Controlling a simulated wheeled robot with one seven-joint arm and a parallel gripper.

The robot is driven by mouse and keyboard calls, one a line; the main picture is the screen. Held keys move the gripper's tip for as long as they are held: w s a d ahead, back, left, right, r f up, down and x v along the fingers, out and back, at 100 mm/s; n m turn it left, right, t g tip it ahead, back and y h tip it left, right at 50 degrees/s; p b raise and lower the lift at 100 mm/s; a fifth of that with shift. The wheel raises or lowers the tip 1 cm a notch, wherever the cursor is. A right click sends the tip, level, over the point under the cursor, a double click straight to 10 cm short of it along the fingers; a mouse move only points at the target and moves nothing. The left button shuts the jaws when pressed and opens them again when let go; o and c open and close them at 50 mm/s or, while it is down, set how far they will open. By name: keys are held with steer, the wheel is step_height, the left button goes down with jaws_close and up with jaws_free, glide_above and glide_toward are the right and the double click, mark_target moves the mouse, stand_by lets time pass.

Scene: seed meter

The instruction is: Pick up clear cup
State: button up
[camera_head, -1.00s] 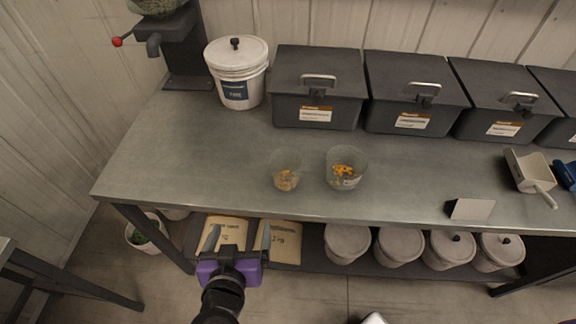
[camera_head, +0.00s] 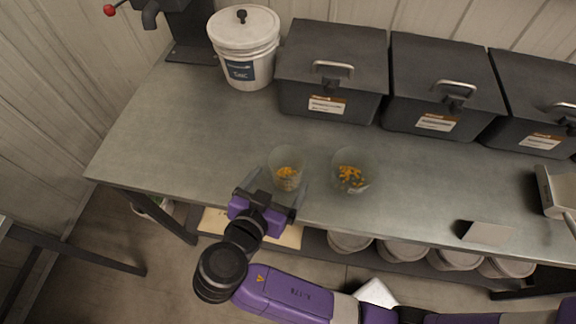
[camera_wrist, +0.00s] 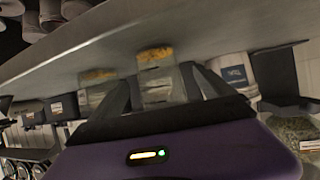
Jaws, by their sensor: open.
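Two clear cups with orange-yellow bits in the bottom stand upright near the front edge of the metal bench. The left clear cup (camera_head: 287,167) is in front of my gripper (camera_head: 279,182). The right clear cup (camera_head: 351,172) stands a little apart from it. My gripper is open and low over the bench edge, with a finger on either side of the left cup. In the wrist view, which is upside down, that cup (camera_wrist: 162,82) shows between the fingers, and the other cup (camera_wrist: 97,92) lies outside them. I cannot tell whether the fingers touch it.
Dark lidded bins (camera_head: 332,68) and a white bucket (camera_head: 244,48) line the back of the bench (camera_head: 190,135). A small sign (camera_head: 487,232) and a scoop (camera_head: 556,190) are at the right. The bench left of the cups is clear.

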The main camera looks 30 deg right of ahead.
mark_target(291, 165)
steer(key=p+x, duration=0.1)
steer(key=x, duration=0.4)
steer(key=shift+d, duration=0.1)
steer(key=c, duration=1.4)
